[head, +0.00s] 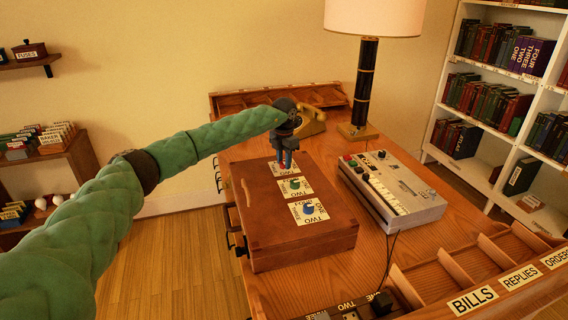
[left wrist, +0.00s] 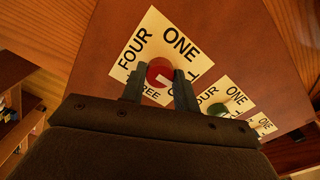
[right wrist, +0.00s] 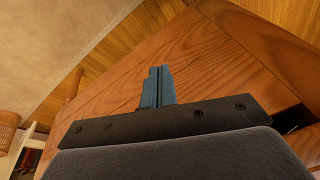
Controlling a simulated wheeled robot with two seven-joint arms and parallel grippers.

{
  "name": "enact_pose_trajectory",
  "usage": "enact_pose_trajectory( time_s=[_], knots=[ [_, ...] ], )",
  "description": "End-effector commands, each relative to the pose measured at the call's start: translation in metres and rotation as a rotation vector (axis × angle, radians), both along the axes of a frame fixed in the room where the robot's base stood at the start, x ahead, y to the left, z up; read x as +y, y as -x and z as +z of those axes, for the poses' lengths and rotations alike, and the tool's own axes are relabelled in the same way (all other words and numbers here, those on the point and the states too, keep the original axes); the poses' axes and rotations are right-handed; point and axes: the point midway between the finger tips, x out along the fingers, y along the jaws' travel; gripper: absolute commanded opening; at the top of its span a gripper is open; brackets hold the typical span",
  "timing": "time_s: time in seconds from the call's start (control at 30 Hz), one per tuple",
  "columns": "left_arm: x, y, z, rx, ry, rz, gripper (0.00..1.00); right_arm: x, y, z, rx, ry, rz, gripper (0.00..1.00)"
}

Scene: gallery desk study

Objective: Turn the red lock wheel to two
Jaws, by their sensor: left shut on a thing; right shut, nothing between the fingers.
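The red lock wheel (left wrist: 158,72) sits on a cream card at the far end of the wooden box (head: 262,205). My left gripper (head: 285,163) points down over the box and is shut on the red wheel, one finger on each side. A green wheel (head: 295,184) and a blue wheel (head: 308,208) sit on cards nearer the front. My right gripper (right wrist: 158,85) is shut and empty above bare wood.
A grey machine with keys (head: 392,190) stands right of the box. A labelled wooden tray (head: 470,275) lies at the front right. Bare desk shows between box and machine.

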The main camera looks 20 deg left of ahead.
Motion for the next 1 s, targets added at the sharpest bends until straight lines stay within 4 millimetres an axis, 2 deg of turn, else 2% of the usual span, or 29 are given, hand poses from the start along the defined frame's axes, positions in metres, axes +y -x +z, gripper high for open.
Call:
enact_pose_trajectory(
  time_s=[0.1, 0.63, 0.67, 0.77, 1.0],
  knots=[
    [0.0006, -0.0007, 0.0005, -0.003, -0.001, -0.029, 0.07, 0.0032, -0.0014, -0.0062, -0.009, -0.007, 0.003, 0.0],
    [0.0007, -0.0006, 0.0015, -0.002, 0.0, -0.051, 0.07, 0.0085, -0.0025, -0.0074, -0.02, -0.017, 0.011, 0.0],
    [0.0007, -0.0006, 0.0014, -0.002, 0.0, -0.05, 0.34, 0.0084, -0.0024, -0.0074, -0.021, -0.016, 0.011, 0.0],
    [0.0006, -0.0006, 0.0012, -0.002, 0.0, -0.05, 0.52, 0.0075, -0.0027, -0.0076, -0.021, -0.015, 0.01, 0.0],
    [0.0003, -0.0003, 0.0006, -0.001, 0.0, -0.051, 0.52, 0.0067, -0.0039, -0.0075, -0.022, -0.016, 0.005, 0.0]
  ],
)
